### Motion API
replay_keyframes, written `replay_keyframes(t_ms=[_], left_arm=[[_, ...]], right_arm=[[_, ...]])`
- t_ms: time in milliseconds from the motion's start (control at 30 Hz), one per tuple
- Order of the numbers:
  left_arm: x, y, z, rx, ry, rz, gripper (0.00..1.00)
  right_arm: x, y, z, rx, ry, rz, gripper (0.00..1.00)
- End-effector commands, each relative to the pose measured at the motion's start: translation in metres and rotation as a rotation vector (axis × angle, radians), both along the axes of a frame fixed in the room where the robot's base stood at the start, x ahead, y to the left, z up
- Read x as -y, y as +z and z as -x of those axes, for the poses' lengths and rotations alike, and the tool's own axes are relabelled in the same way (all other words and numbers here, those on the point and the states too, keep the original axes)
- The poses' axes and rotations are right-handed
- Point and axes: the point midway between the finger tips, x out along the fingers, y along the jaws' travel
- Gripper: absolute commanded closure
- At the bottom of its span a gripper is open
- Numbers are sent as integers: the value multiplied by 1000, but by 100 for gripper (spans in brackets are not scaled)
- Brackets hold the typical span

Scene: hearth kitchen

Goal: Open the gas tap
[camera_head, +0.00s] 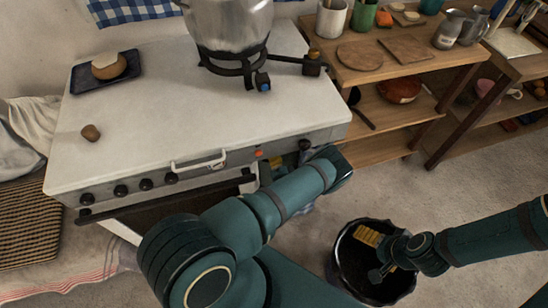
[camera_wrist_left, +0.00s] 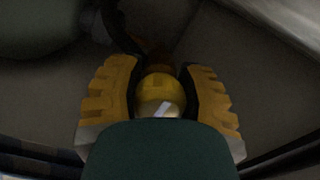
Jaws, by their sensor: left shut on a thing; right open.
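In the left wrist view, a rounded yellow thing with a short white strip (camera_wrist_left: 160,88), apparently the gas tap, sits between the yellow-padded fingers of my left gripper (camera_wrist_left: 160,80). The fingers are shut on it from both sides. A dark green part of my gripper covers its near side. In the head view my left arm reaches to the right end of the stove, and its gripper and the tap are hidden there. My right gripper (camera_head: 373,254) is open and empty, low over a dark round vessel.
The white stove (camera_head: 215,115) carries a metal pot (camera_head: 228,20) on a burner and a dark tray (camera_head: 84,78) with a round brown thing. The dark vessel (camera_head: 345,255) stands on the floor. Wooden shelves (camera_head: 405,75) stand right of the stove. Floor between is clear.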

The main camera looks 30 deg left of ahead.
Motion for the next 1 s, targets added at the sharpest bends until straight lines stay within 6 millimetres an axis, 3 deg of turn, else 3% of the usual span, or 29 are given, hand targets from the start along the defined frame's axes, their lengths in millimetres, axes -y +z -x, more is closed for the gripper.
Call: replay_keyframes(t_ms=[167, 200, 267, 667, 1000], left_arm=[[2, -3, 2, -6, -1, 5, 97], [2, -3, 2, -6, -1, 5, 44], [2, -3, 2, -5, -1, 5, 26], [5, -1, 4, -3, -1, 2, 26], [51, -1, 42, -5, -5, 2, 26]], right_arm=[[0, 0, 0, 0, 0, 0, 1], [0, 0, 0, 0, 0, 0, 1], [0, 0, 0, 0, 0, 0, 1], [0, 0, 0, 0, 0, 0, 1], [0, 0, 0, 0, 0, 0, 1]])
